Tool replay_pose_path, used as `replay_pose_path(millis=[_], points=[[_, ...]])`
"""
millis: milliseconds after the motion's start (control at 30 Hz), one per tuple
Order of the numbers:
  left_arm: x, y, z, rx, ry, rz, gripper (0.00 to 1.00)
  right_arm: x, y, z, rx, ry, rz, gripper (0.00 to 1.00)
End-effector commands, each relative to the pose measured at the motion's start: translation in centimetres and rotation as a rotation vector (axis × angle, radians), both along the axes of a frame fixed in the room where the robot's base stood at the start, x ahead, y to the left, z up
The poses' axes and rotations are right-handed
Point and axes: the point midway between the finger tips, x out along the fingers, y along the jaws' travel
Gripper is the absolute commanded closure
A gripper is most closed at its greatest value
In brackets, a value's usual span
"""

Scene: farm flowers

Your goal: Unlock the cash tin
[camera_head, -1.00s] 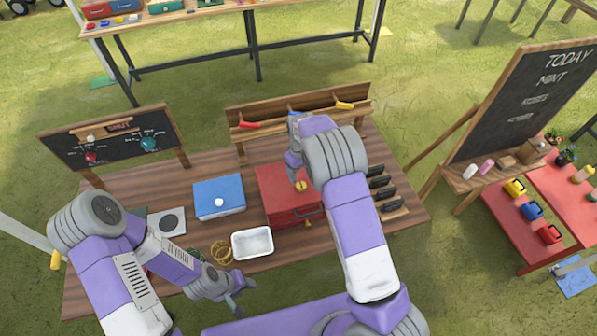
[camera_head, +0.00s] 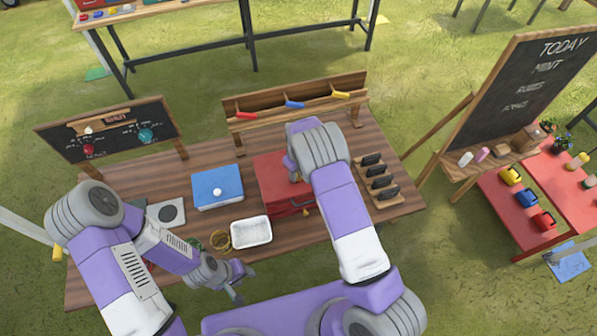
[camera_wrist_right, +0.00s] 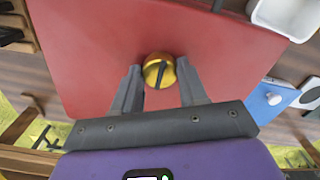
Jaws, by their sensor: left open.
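The red cash tin (camera_head: 270,172) lies on the wooden table, partly hidden by my right arm. In the right wrist view its red top (camera_wrist_right: 90,45) carries a round brass knob (camera_wrist_right: 158,70) with a dark slot or bar across it. My right gripper (camera_wrist_right: 158,85) is open above the tin, its fingertips on either side of the knob with small gaps. In the head view my right gripper hides the knob. My left gripper (camera_head: 236,284) is open and empty near the table's front edge, below the white tray.
A blue box (camera_head: 217,189) with a white knob stands left of the tin. A white tray (camera_head: 251,233) is in front. A rack (camera_head: 300,100) at the back holds red, blue and yellow handles. A wooden holder with several black pieces (camera_head: 377,178) stands to the right.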

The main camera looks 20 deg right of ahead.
Motion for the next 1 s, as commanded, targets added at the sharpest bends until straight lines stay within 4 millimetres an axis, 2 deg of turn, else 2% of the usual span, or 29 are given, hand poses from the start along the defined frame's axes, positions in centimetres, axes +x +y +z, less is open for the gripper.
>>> replay_pose_path(millis=[33, 133, 167, 567, 1000], points=[[0.0, 0.0, 0.0, 0.0, 0.0, 0.0, 0.57, 0.0, 0.0, 0.0, 0.0, 0.0, 0.0, 0.72], [0.0, 0.0, 0.0, 0.0, 0.0, 0.0, 0.57, 0.0, 0.0, 0.0, 0.0, 0.001, 0.0, 0.88], [0.0, 0.0, 0.0, 0.0, 0.0, 0.0, 0.57, 0.0, 0.0, 0.0, 0.0, 0.001, 0.0, 0.88], [0.0, 0.0, -0.9, 0.0, 0.0, 0.0, 0.57, 0.0, 0.0, -0.1, -0.001, 0.0, -0.094, 0.89], [0.0, 0.0, -3.3, 0.0, 0.0, 0.0, 0.57, 0.0, 0.0, -0.1, 0.0, -0.001, -0.468, 0.89]])
